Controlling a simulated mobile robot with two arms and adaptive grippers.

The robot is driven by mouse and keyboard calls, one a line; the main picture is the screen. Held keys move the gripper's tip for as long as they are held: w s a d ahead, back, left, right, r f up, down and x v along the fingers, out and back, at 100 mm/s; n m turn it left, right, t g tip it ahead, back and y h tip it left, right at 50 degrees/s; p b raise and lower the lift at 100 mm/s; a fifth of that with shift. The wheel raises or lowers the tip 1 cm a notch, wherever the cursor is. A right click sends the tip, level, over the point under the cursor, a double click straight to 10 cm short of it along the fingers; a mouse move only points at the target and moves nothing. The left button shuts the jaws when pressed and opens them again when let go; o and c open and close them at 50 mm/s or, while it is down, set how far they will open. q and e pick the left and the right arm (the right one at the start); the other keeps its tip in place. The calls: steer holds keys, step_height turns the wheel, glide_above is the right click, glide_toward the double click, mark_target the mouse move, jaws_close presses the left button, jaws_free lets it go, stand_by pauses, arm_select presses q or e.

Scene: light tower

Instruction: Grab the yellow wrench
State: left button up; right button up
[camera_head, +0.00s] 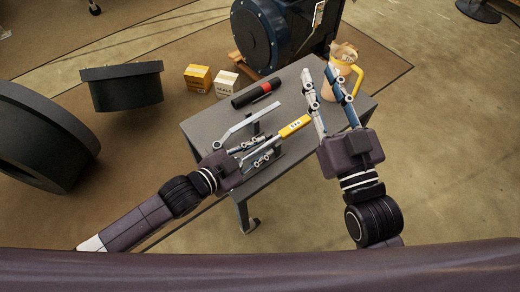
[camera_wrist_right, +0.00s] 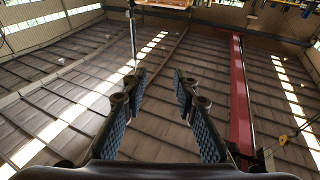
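The yellow wrench (camera_head: 294,126) lies on the grey table in the head view. Its yellow handle has a white label and points up and right, and a grey metal part runs back toward my left gripper. My left gripper (camera_head: 270,147) is low over the table, its fingers apart on either side of the metal part; contact is not clear. My right gripper (camera_head: 325,80) is open and empty, over the table's right part in front of the pitcher. The right wrist view shows its two fingers (camera_wrist_right: 158,80) apart, with nothing between them.
On the grey table (camera_head: 205,125) lie a light grey tool (camera_head: 240,126) and a black cylinder with a red band (camera_head: 251,95). A beige pitcher with a yellow handle (camera_head: 341,58) stands at the right back. Two small boxes (camera_head: 198,77) and a large blue machine (camera_head: 262,35) stand behind.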

arm_select(q)
jaws_close()
steer(key=shift+r, duration=0.15)
